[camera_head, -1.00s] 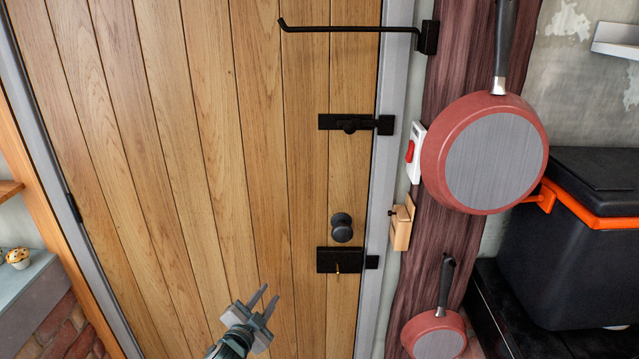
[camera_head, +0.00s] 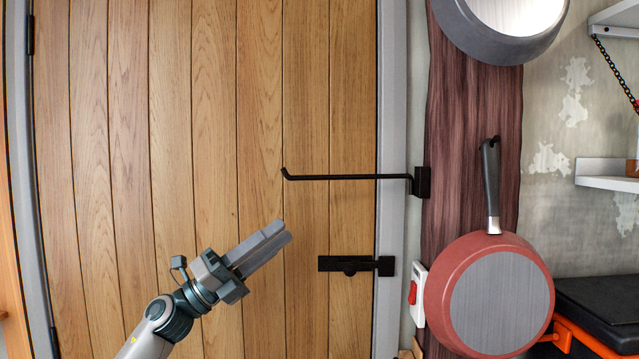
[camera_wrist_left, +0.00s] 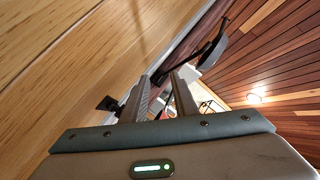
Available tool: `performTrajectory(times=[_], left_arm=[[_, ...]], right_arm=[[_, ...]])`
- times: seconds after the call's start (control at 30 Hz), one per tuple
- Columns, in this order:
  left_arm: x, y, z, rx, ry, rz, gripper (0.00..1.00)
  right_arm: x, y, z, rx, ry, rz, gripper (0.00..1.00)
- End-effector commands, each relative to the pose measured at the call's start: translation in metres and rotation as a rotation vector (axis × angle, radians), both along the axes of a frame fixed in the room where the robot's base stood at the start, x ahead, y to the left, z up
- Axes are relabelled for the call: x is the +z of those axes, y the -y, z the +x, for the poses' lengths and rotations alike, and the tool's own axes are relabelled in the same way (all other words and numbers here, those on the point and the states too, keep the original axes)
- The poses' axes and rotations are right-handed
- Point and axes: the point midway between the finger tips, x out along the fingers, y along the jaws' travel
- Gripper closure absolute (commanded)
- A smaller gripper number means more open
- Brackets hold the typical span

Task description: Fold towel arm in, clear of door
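The towel arm (camera_head: 345,178) is a thin black rod with a bent-up tip at its left end. My right gripper is not seen.
A black bolt (camera_head: 355,265) sits on the door below the towel arm. A red pan (camera_head: 500,297) hangs on the post (camera_head: 465,120), with another pan (camera_head: 505,30) above. A red switch (camera_head: 415,295) is beside the door frame. The door left of the rod's tip is clear.

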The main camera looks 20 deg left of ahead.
Motion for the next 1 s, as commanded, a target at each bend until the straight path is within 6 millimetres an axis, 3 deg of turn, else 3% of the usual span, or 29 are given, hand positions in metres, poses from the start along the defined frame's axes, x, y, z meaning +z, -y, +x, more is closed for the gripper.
performTrajectory(times=[0.03,0.1,0.4,0.63,1.0], left_arm=[[0.022,-0.002,-0.006,0.0,0.06,0.085,0.74],[0.042,-0.003,-0.014,-0.002,0.128,0.206,0.74],[0.101,-0.04,-0.047,0.043,0.307,0.678,0.74],[0.116,-0.066,-0.062,0.072,0.331,0.853,0.74],[0.117,-0.069,-0.063,0.073,0.331,0.87,0.74]], right_arm=[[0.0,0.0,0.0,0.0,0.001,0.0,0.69],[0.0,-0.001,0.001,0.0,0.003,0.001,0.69],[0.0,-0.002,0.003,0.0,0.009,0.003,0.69],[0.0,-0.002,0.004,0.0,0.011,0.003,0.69],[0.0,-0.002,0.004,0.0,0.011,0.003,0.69]])
